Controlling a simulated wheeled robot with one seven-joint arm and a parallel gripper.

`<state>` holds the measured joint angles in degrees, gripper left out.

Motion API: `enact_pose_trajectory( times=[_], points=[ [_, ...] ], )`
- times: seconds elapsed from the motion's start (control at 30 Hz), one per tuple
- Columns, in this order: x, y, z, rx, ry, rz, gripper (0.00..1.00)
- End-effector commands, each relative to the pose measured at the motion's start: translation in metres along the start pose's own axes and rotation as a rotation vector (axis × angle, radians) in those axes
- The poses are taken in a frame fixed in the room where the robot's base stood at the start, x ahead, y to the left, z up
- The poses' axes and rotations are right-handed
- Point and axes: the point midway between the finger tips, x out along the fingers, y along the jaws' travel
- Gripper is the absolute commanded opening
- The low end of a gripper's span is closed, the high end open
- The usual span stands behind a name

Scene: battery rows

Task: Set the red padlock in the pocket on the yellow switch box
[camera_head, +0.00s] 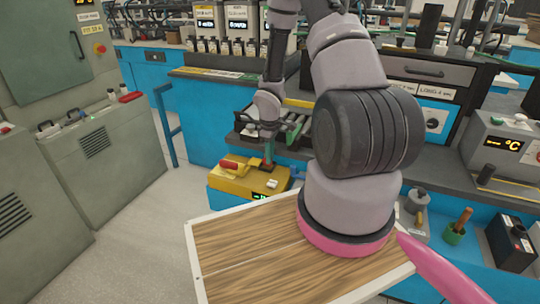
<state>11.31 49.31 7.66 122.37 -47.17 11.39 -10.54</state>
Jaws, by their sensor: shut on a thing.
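The yellow switch box (240,183) sits at the near edge of the blue-fronted bench, left of the picture's middle. A red handle-like part (229,165) lies on its top at the left, and a small pale part is on its top at the right. My gripper (268,162) points down at the right rear of the box's top. It is shut on a small dark reddish thing, seemingly the red padlock (268,167), mostly hidden by the fingers. I cannot tell whether the padlock touches the box or where the pocket is.
A dark tray with greenish slats (296,128) stands just behind the box. My arm blocks the bench right of it. A grey cabinet (100,150) stands at the left, with clear floor between.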

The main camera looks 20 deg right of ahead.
Motion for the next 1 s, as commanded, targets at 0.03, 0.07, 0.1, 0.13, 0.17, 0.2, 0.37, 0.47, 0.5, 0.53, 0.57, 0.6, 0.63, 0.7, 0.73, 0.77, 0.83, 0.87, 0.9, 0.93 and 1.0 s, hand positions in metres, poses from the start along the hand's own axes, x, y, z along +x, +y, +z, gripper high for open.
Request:
enact_pose_trajectory(
  times=[0.03,0.07,0.1,0.13,0.17,0.2,0.37,0.47,0.5,0.53,0.57,0.6,0.63,0.7,0.73,0.77,0.83,0.87,0.9,0.93,1.0],
  points=[
    [0.002,0.000,0.000,-0.001,0.000,0.000,0.00],
    [0.003,0.000,0.000,-0.001,0.000,-0.001,0.00],
    [0.004,-0.001,0.000,-0.001,0.000,-0.001,0.00],
    [0.005,-0.001,0.000,-0.001,0.000,-0.001,0.00],
    [0.006,-0.001,0.000,-0.002,0.000,-0.001,0.00],
    [0.007,-0.001,0.000,-0.002,0.000,-0.001,0.00],
    [0.011,-0.001,0.000,-0.001,-0.001,-0.001,0.00],
    [0.011,-0.001,0.000,-0.001,0.000,-0.001,0.39],
    [0.011,-0.001,0.000,-0.001,0.000,-0.002,0.54],
    [0.011,-0.001,0.000,-0.001,0.000,-0.002,0.54],
    [0.011,-0.001,0.000,-0.001,0.000,-0.002,0.54],
    [0.011,-0.001,0.000,-0.001,0.000,-0.002,0.54],
    [0.011,-0.002,0.000,-0.001,0.000,-0.002,0.54],
    [0.012,-0.002,0.000,-0.002,0.000,-0.003,0.54],
    [0.012,-0.002,0.000,-0.002,0.000,-0.003,0.54],
    [0.012,-0.002,0.000,-0.002,0.000,-0.003,0.54],
    [0.011,-0.002,0.000,-0.001,0.000,-0.003,0.54],
    [0.009,-0.002,0.000,-0.001,0.001,-0.003,0.54],
    [0.007,-0.001,0.000,-0.001,0.002,-0.003,0.54],
    [0.004,-0.001,0.000,0.000,0.002,-0.002,0.54],
    [-0.007,0.000,-0.001,0.001,0.003,0.000,0.54]
  ],
)
